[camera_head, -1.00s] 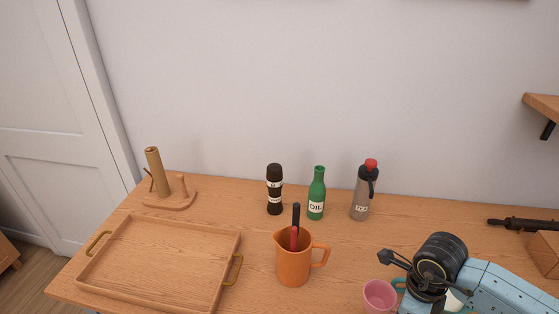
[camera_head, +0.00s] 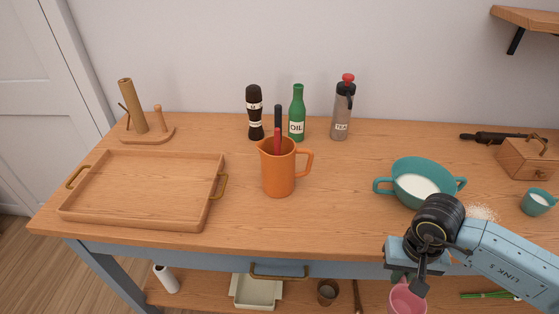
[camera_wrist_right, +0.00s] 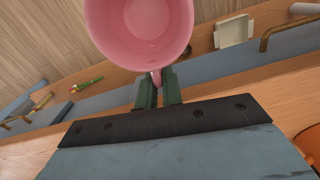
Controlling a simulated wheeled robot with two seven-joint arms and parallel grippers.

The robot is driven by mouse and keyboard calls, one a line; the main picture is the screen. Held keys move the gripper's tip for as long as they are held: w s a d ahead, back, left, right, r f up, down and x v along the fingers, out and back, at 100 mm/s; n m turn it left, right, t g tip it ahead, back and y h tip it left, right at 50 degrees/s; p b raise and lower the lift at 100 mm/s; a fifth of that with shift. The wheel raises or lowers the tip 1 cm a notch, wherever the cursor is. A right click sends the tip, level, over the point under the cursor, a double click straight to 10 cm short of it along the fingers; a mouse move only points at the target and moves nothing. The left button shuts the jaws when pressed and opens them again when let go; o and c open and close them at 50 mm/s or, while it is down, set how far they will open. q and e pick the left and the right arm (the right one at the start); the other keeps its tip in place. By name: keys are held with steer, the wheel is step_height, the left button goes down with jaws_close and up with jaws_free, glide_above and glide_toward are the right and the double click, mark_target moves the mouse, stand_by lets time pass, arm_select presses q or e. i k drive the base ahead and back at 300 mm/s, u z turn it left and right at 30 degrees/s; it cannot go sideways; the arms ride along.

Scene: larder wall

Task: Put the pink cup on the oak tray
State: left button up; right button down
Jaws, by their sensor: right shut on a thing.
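The pink cup (camera_head: 405,301) is at the lower edge of the head view, in front of the table's front edge. My right gripper (camera_wrist_right: 158,92) is shut on the cup's handle; the cup (camera_wrist_right: 140,28) fills the top middle of the right wrist view, its open, empty inside facing that camera. In the head view my right gripper (camera_head: 402,279) is partly hidden by its own wrist. The oak tray (camera_head: 150,185) lies empty on the left of the table, well away from the cup. My left gripper is not in view.
An orange jug (camera_head: 279,168) with utensils stands between tray and cup. A teal bowl (camera_head: 416,181) of white contents is behind my right wrist. A pepper mill (camera_head: 255,113), oil bottle (camera_head: 297,114) and tea flask (camera_head: 342,108) stand at the back. A drawer handle (camera_head: 277,272) juts from the front.

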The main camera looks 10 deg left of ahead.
mark_target(192, 179)
steer(key=z, duration=3)
steer(key=k, duration=2.55)
steer(key=u, duration=2.55)
